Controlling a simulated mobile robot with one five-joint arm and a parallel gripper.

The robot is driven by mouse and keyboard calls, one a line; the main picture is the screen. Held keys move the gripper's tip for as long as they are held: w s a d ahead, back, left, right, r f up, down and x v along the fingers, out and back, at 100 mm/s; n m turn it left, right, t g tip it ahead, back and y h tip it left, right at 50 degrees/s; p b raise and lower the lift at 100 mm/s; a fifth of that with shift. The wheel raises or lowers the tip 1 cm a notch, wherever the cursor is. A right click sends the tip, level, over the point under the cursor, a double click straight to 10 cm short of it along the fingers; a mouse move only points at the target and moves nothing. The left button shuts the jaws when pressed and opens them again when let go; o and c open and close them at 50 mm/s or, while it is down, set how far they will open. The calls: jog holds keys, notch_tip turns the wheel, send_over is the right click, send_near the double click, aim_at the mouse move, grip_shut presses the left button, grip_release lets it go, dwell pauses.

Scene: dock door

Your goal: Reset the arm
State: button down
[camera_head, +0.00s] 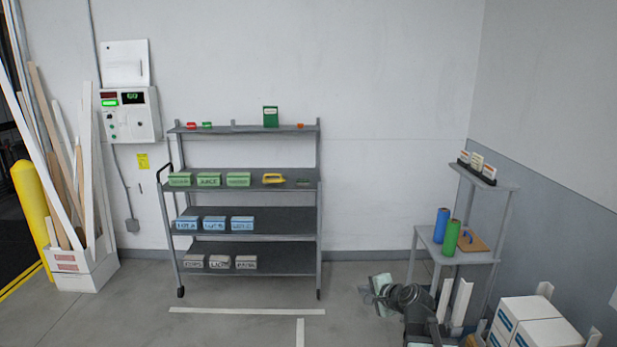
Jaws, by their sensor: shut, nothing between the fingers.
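My arm (408,298) rises from the bottom of the view, right of the middle, and bends to the left. My gripper (366,295) is at its left end, low over the floor. It is shut and empty, small and partly hidden by a pale green block-like piece (381,283); I cannot tell whether that piece is part of the arm. The gripper is apart from the shelf cart to its left.
A grey shelf cart (245,208) with several green, blue and grey boxes stands against the wall. A small stand (425,239) holds blue and green cylinders. White boxes (540,323) are stacked at lower right. Planks and a yellow post (32,210) are left. Floor before the cart is clear.

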jog(key=s+a+f+n+g+b, duration=0.2)
jog(key=s+a+f+n+g, duration=0.3)
jog(key=s+a+f+n, duration=0.35)
jog(key=s+d+f+n+g+h, duration=0.2)
jog(key=s+d, duration=0.1)
jog(key=s, duration=0.2)
jog(key=s+d+f+n+g+h, duration=0.2)
jog(key=s+d+n+g, duration=0.1)
jog(key=s, duration=0.3)
jog(key=shift+s+d+f+g+h+p, duration=0.3)
jog(key=shift+d+f+p, duration=0.05)
jog(key=shift+d+p, duration=0.05)
